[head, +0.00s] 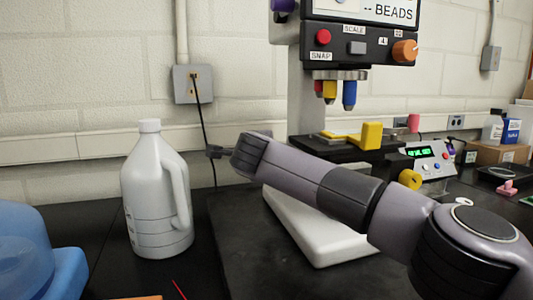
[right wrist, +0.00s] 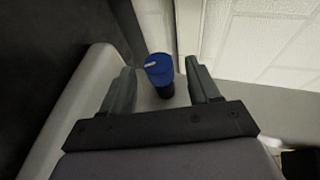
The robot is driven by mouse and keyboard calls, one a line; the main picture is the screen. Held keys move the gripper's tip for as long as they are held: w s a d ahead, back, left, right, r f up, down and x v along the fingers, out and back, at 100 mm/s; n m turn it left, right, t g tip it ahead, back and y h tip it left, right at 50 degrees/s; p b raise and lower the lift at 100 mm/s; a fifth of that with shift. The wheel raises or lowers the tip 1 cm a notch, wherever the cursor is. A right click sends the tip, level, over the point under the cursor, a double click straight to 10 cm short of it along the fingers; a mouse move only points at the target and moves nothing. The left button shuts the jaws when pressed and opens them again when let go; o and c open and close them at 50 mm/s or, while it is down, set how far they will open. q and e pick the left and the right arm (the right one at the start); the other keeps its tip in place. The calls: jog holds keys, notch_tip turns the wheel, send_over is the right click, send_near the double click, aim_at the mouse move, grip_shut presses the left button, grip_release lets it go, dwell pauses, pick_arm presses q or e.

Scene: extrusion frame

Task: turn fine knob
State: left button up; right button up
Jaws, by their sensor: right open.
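A blue knob (right wrist: 158,64) with a pale mark on its face and a dark shaft shows in the right wrist view. My right gripper (right wrist: 159,76) is open, with one finger on each side of the knob and a visible gap to both. I cannot tell how far apart they are in depth. In the head view my right arm crosses from the lower right in front of the microscope (head: 306,231), and the blue knob is hidden there. A yellow knob (head: 410,179) shows on the microscope's right side. My left gripper is not in view.
A white jug (head: 155,195) stands left of the microscope, with a blue container (head: 28,255) at the lower left. A small control box (head: 428,160) with a green display stands at the right. The black bench between jug and microscope is clear.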

jog(key=shift+w+f, duration=0.2)
jog(key=shift+w, duration=0.35)
jog(key=shift+w+d+p, duration=0.1)
jog(key=shift+p, duration=0.2)
jog(key=shift+f, duration=0.1)
